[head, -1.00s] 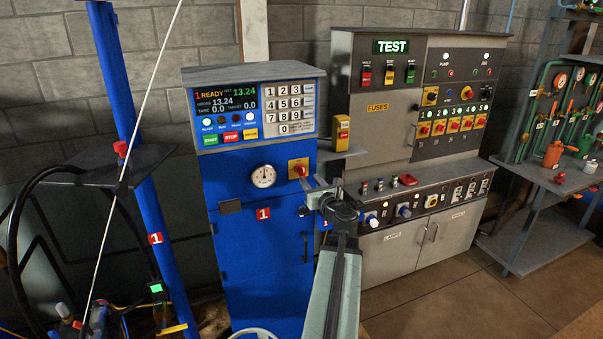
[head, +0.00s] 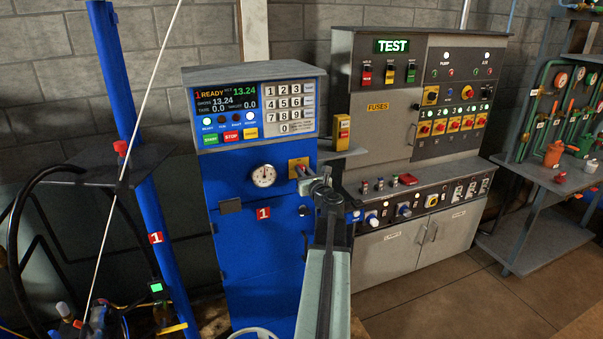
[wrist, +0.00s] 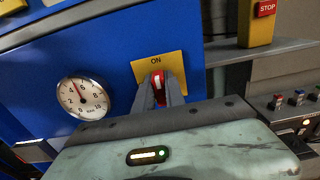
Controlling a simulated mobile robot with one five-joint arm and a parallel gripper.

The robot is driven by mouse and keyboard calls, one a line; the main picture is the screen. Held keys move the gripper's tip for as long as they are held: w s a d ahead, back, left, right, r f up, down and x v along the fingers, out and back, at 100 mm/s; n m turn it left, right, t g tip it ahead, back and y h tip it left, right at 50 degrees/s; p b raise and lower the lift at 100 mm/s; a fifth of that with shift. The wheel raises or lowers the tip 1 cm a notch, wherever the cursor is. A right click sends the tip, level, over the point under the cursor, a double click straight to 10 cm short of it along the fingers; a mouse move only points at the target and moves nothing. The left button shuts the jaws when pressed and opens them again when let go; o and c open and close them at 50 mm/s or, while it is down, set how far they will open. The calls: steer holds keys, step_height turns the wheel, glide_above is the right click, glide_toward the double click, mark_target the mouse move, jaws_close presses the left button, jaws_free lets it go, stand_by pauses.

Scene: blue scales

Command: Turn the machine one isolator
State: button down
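The machine one isolator is a red handle (wrist: 157,82) on a yellow plate (wrist: 184,70) marked ON. It is on the blue cabinet (head: 240,190) with the red "1" label. The handle's white mark points up towards ON in the wrist view. My gripper (wrist: 159,88) has one finger on each side of the handle, and the handle fills the gap between them. In the head view my gripper (head: 306,183) reaches the yellow plate (head: 293,163) and hides most of the handle. The display reads "1 READY".
A round gauge (head: 263,175) is left of the plate. A yellow stop box (head: 342,132) stands on a shelf to the right. A grey test console (head: 385,110) with fuses and switches is further right. A blue post (head: 125,90) stands at the left.

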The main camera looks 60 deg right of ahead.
steer(key=shift+a, duration=0.15)
steer(key=shift+n, duration=0.3)
steer(key=n, duration=0.2)
steer(key=shift+w+n, duration=0.1)
steer(key=shift+n, duration=0.3)
steer(key=n, duration=0.5)
steer(key=shift+w+a, duration=0.1)
steer(key=n, duration=0.4)
steer(key=shift+f+n, duration=0.15)
steer(key=shift+n, duration=0.25)
steer(key=shift+f+n+b, duration=0.15)
steer(key=shift+n+b, duration=0.15)
steer(key=shift+n, duration=2)
